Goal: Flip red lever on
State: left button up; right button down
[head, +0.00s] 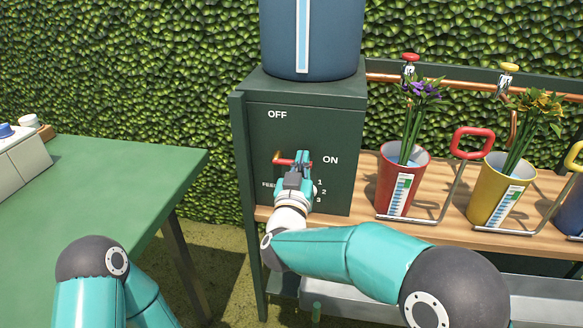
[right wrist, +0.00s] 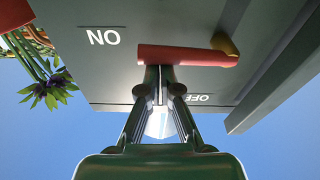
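The red lever (head: 284,161) sits on the front of a dark green box, its brass pivot (head: 277,155) at the left. It lies about level, its free end toward the white ON label (head: 330,160); the OFF label (head: 277,115) is above. My right gripper (head: 302,156) is at the lever's free half and partly covers it. In the right wrist view the lever (right wrist: 185,56) crosses just beyond the fingertips (right wrist: 159,70), which are close together and appear to touch it, with nothing seen between them. My left gripper is out of view.
A blue tank (head: 335,40) stands on the box (head: 345,120). A red pot (head: 390,180) and a yellow pot (head: 490,190) with flowers stand on the wooden shelf (head: 365,190) to the right. A green table (head: 110,180) is at left.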

jog(key=s+a+f, duration=0.1)
jog(key=s, duration=1)
jog(key=shift+s+f, duration=0.4)
jog(key=shift+a, duration=0.15)
